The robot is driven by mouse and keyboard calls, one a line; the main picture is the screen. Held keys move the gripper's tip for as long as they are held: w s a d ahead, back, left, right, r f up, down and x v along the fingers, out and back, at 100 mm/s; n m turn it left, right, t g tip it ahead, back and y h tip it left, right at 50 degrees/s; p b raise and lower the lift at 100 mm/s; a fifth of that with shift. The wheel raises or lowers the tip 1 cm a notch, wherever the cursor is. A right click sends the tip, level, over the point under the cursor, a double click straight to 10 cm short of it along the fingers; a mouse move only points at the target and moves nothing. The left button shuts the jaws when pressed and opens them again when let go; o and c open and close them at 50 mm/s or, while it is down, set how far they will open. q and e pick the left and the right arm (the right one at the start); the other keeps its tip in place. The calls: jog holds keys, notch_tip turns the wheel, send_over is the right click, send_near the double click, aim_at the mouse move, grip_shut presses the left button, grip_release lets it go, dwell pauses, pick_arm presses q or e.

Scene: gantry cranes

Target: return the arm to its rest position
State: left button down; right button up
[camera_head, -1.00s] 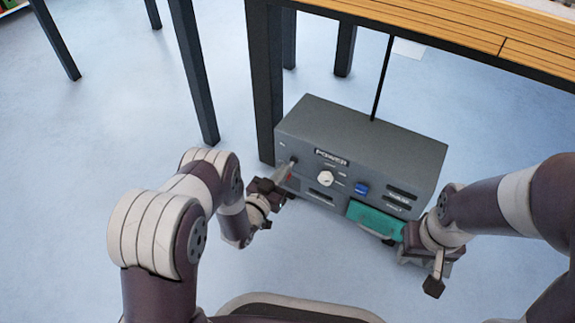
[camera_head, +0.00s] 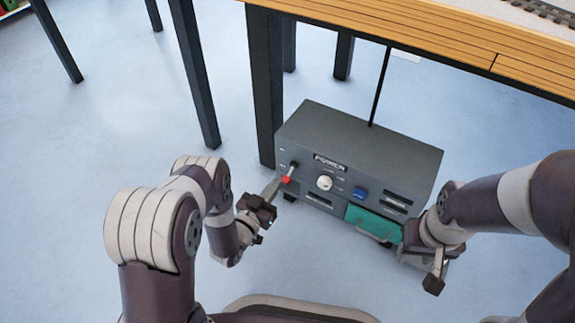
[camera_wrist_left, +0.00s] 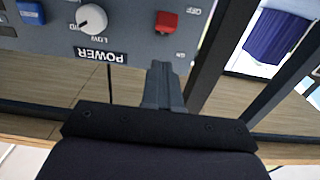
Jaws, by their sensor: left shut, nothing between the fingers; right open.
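My left gripper (camera_head: 270,188) is shut and empty, just left of and apart from the front of the grey power box (camera_head: 350,137). Its closed fingers (camera_wrist_left: 160,75) also show in the left wrist view. A switch with a red end (camera_head: 286,180) is on the box front, close to those fingertips. In the left wrist view the red end (camera_wrist_left: 166,22) appears upside down, nearer the OFF label than the ON label. My right gripper (camera_head: 420,262) is open, low at the box's right front corner, partly hidden by its own wrist.
A wooden table (camera_head: 440,32) with dark legs (camera_head: 265,90) stands above and behind the box. A teal drawer (camera_head: 372,222) with a handle is on the box front, close to my right gripper. A white knob (camera_head: 324,183) and blue button (camera_head: 360,193) sit between. The floor at left is clear.

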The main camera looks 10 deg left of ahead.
pick_arm(q)
jog(key=shift+v, duration=1.05)
